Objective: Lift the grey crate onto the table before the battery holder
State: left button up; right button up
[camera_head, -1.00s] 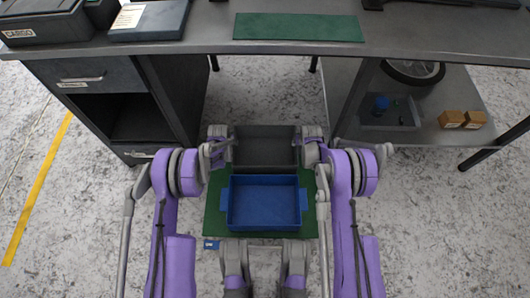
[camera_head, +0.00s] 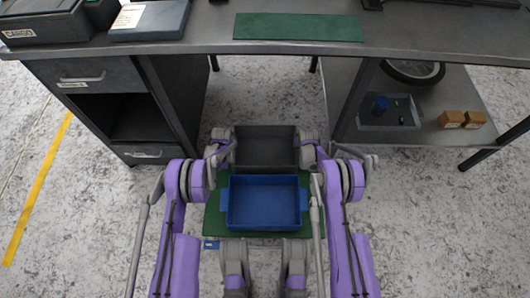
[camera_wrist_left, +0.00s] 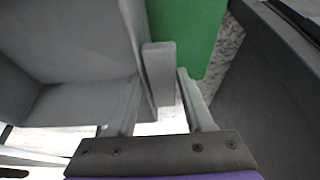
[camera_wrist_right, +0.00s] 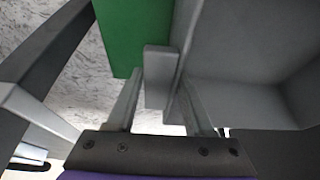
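The grey crate (camera_head: 265,134) is between my two arms in the head view, behind a blue crate. My left gripper (camera_head: 229,148) is at its left end and my right gripper (camera_head: 302,148) at its right end. In the left wrist view, the fingers close around a grey tab (camera_wrist_left: 158,75) at the crate's end. The right wrist view shows the same hold on the other tab (camera_wrist_right: 160,78). I cannot tell how far the crate is above the floor. The table (camera_head: 200,32) stands ahead, with a green mat (camera_head: 298,27) on it. I cannot identify the battery holder.
The blue crate (camera_head: 264,205) sits on a green floor mat (camera_head: 213,218) nearest me. A drawer cabinet (camera_head: 90,75) stands left under the table; a shelf (camera_head: 435,135) with small boxes and a wheel is right. The tabletop's left holds a dark case (camera_head: 45,28).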

pick_arm(q)
grip_shut()
pick_arm(e)
grip_shut()
dwell(0.8)
